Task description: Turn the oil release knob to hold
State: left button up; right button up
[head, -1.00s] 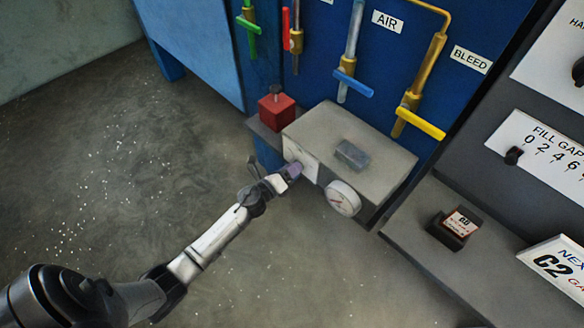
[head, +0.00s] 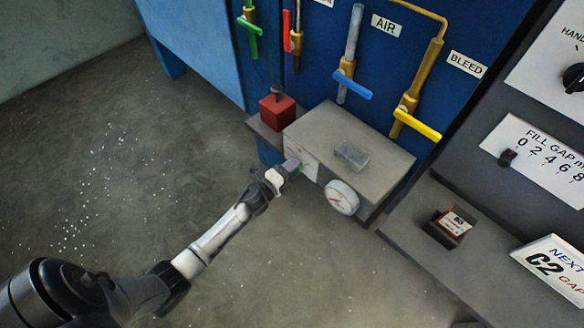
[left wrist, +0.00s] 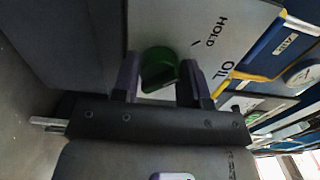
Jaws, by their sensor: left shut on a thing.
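The oil release knob is green and round, and it shows in the left wrist view (left wrist: 160,66) on a pale plate with the words HOLD and OIL. A short tick mark stands beside HOLD. The two dark fingers of my left gripper (left wrist: 160,82) stand on either side of the knob and are shut on it. The knob's pointing direction is hard to tell. My right gripper is not in view.
A round gauge (head: 342,197) sits on the box's front, close right of my gripper. A red block (head: 277,110) stands at the left. Pipes with green, red, blue and yellow handles (head: 416,126) hang behind. The floor at left is clear.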

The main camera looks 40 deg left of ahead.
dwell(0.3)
pick_arm(q)
jog(key=o, duration=0.9)
jog(key=shift+s, duration=0.15)
jog(key=s, duration=0.9)
jog(key=s+a, duration=0.1)
jog(key=s, duration=0.3)
jog(key=shift+s+a, duration=0.1)
jog(key=shift+s, duration=0.15)
jog(key=shift+n, duration=0.3)
